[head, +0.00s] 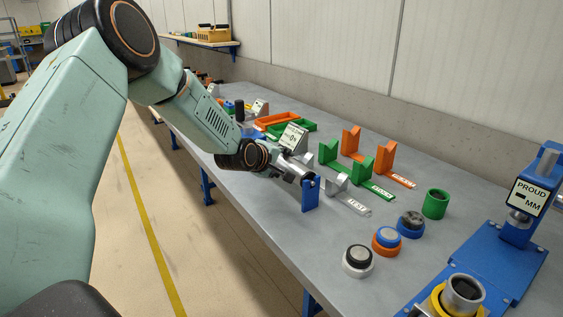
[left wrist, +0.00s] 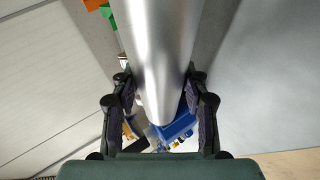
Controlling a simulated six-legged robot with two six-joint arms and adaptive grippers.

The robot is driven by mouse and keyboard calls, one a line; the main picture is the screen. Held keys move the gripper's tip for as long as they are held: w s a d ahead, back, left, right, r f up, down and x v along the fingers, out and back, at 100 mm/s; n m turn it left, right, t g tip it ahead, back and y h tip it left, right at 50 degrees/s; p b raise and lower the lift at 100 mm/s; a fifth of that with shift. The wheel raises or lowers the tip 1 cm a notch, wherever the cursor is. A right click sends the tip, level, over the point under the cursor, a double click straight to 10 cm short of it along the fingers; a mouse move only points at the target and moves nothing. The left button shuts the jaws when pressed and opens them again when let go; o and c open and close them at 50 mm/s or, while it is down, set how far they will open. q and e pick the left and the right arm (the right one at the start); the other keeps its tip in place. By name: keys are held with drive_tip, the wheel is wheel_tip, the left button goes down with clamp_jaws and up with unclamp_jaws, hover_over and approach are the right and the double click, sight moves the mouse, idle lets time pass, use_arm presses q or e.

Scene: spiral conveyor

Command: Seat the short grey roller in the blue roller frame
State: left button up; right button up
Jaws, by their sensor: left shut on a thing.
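The short grey roller (left wrist: 160,45) is a smooth, shiny metal cylinder. It fills the middle of the left wrist view, between my left fingers, which press on it from both sides. In the head view my left gripper (head: 295,173) is low over the bench, just behind a blue upright plate (head: 310,196), which looks like part of the blue roller frame. The gripper and the plate hide most of the roller there. I cannot tell whether the roller touches the frame. A blue part (left wrist: 177,128) shows behind the roller's lower end in the left wrist view. My right gripper is not in view.
A grey V-support (head: 337,184), green V-supports (head: 361,166) and orange V-supports (head: 351,142) stand right of the gripper. A green ring (head: 435,203) and several round parts stand nearer. A blue press (head: 522,215) is at right. Orange and green trays (head: 279,121) lie behind.

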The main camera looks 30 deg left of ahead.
use_arm(q)
drive_tip(key=shift+f, duration=0.2)
drive_tip(key=o, duration=1.1)
drive_tip(key=shift+c, duration=0.2)
drive_tip(key=shift+f, duration=0.15)
drive_tip(key=shift+s, duration=0.1)
drive_tip(key=v, duration=1.1)
drive_tip(key=shift+s+r, duration=0.3)
drive_tip(key=shift+r, duration=0.05)
